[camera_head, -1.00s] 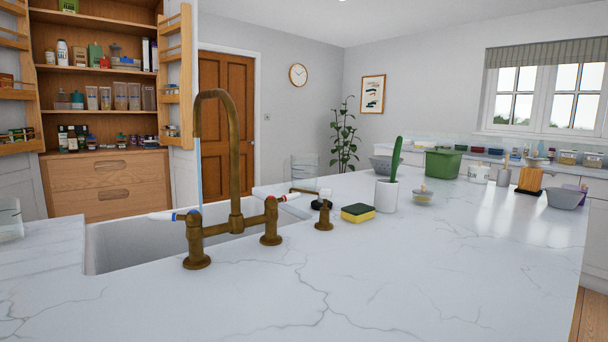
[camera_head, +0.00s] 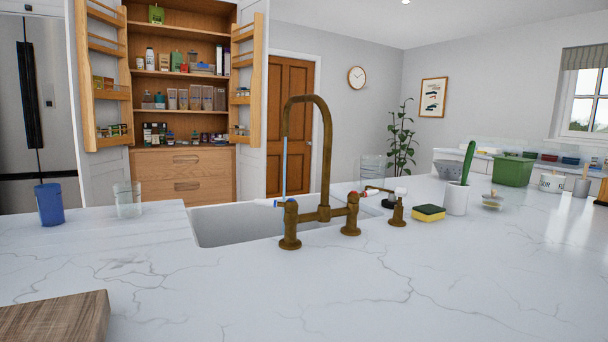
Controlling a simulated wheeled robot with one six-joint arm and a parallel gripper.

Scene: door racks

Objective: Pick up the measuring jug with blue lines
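No jug with clearly visible blue lines can be made out. A clear, see-through vessel (camera_head: 127,200) stands on the worktop left of the sink, right of a blue cup (camera_head: 49,204). Another clear container with faint lines (camera_head: 372,172) shows behind the tap; the colour of its lines is too faint to tell. My gripper is not in view.
A brass tap (camera_head: 323,190) stands at the sink (camera_head: 225,228). Right of it are a sponge (camera_head: 428,213), a white pot (camera_head: 456,199) and a green tub (camera_head: 512,171). A wooden board (camera_head: 55,320) lies front left. The front middle worktop (camera_head: 230,300) is clear.

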